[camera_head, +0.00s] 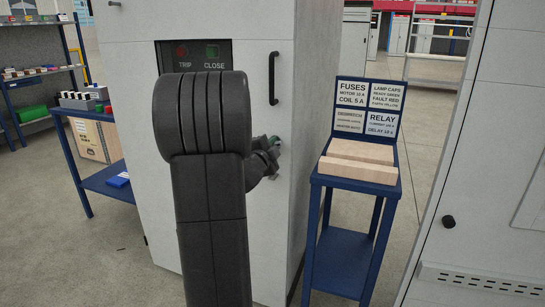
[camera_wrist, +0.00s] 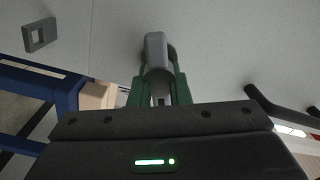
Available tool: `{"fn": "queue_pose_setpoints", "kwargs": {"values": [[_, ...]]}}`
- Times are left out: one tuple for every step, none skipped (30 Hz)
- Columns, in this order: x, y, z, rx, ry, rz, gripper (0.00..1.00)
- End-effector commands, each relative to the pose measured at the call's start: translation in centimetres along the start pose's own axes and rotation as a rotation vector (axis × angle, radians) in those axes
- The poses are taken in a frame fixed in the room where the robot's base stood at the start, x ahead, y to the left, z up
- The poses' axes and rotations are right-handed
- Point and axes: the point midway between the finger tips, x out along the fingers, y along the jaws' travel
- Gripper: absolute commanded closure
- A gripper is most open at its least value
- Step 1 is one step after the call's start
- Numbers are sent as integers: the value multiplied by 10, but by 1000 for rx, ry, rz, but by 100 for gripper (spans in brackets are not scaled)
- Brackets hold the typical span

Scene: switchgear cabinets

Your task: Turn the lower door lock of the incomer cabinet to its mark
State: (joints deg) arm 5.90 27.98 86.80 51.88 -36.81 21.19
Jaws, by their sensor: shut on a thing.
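The incomer cabinet (camera_head: 269,222) is the light grey cabinet in front of me, with a dark panel (camera_head: 198,55) marked TRIP and CLOSE. My gripper (camera_head: 266,146) is at its door, low and right, below the black door handle (camera_head: 272,78). In the wrist view, the green fingers of my gripper (camera_wrist: 160,92) are shut on the grey lower door lock (camera_wrist: 155,50), one finger on each side. In the head view my arm and fingers hide most of the lock. I cannot make out its mark in either view.
A blue stand (camera_head: 345,245) with wooden blocks (camera_head: 362,172) and a label board (camera_head: 366,108) stands close right of the cabinet. Another grey cabinet (camera_head: 485,190) is at far right. A blue workbench (camera_head: 95,180) stands left. A grey square piece (camera_wrist: 40,35) shows in the wrist view.

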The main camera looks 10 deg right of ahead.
Motion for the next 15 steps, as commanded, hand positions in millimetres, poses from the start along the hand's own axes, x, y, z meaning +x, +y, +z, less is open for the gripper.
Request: {"fn": "queue_pose_setpoints", "kwargs": {"values": [[0,4,1,44,3,-3,100],[0,4,1,70,3,-3,100],[0,5,1,104,2,-2,100],[0,5,1,128,1,-2,100],[0,5,1,152,2,-2,100],[0,5,1,183,2,-2,100],[0,4,1,204,2,-3,100],[0,4,1,224,2,-3,100],[0,4,1,251,1,-2,100],[0,5,1,268,1,-2,100],[0,5,1,286,1,-1,100],[0,5,1,307,1,-1,100],[0,5,1,321,1,-1,100],[0,5,1,335,1,-1,100],[0,5,1,351,2,-1,100]]}}
